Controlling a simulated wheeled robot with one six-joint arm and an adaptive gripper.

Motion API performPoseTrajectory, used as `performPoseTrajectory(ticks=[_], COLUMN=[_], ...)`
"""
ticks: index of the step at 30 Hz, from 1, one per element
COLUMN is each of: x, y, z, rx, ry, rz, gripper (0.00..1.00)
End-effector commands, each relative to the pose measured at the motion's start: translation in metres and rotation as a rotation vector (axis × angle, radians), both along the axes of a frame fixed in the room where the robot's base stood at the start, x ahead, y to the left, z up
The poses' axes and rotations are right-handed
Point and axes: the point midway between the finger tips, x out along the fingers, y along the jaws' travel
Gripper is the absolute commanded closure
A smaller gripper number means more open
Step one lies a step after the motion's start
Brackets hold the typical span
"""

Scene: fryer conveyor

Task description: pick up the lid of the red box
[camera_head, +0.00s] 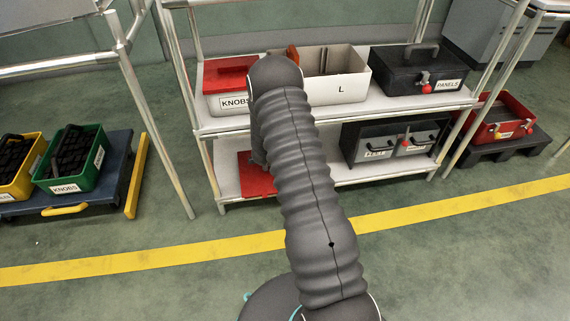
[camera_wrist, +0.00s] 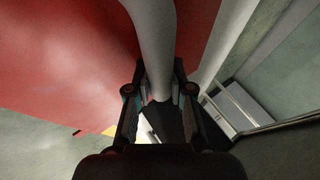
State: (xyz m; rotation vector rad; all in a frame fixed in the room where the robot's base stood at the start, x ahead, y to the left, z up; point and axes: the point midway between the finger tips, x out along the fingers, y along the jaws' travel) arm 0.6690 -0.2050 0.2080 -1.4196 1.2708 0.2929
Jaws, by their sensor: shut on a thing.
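In the wrist view a wide red panel (camera_wrist: 65,60) fills the left and top, close to the camera. A smooth grey bar (camera_wrist: 156,40) runs down in front of it like a handle. My gripper (camera_wrist: 160,105) is shut on the lower end of this bar. In the head view my arm hides most of my gripper. A flat red piece (camera_head: 253,181) shows at the lower shelf, partly behind my arm. Another red lid (camera_head: 226,78) lies on the white KNOBS box (camera_head: 222,102) on the upper shelf. I cannot tell which red piece fills the wrist view.
The rack (camera_head: 420,105) also carries an open white box (camera_head: 347,87), a black PANELS case (camera_head: 403,82) and grey boxes (camera_head: 376,145). An open red box (camera_head: 497,130) stands at right. Green (camera_head: 93,178) and yellow bins stand at left. The floor before the rack is clear.

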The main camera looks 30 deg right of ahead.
Motion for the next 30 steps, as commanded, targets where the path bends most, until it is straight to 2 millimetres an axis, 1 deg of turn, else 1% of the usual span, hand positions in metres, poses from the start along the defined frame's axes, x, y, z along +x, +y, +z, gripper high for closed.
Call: performPoseTrajectory(ticks=[1, 2, 5, 12, 15, 18, 24, 30], x=[0.001, 0.001, -0.021, -0.072, -0.088, -0.101, -0.114, -0.116], y=[0.0, 0.0, -0.001, -0.004, -0.005, -0.005, -0.006, -0.006], z=[0.014, 0.021, 0.029, 0.059, 0.069, 0.077, 0.087, 0.101], rx=[0.0, -0.001, -0.001, -0.001, -0.001, 0.0, -0.001, -0.001], ry=[-0.004, -0.005, 0.0, -0.001, -0.001, -0.002, -0.002, -0.002], rz=[-0.001, -0.001, -0.001, 0.0, -0.001, -0.002, -0.001, -0.001], gripper=[1.0, 1.0, 1.0, 1.0, 1.0, 1.0, 1.0, 1.0])
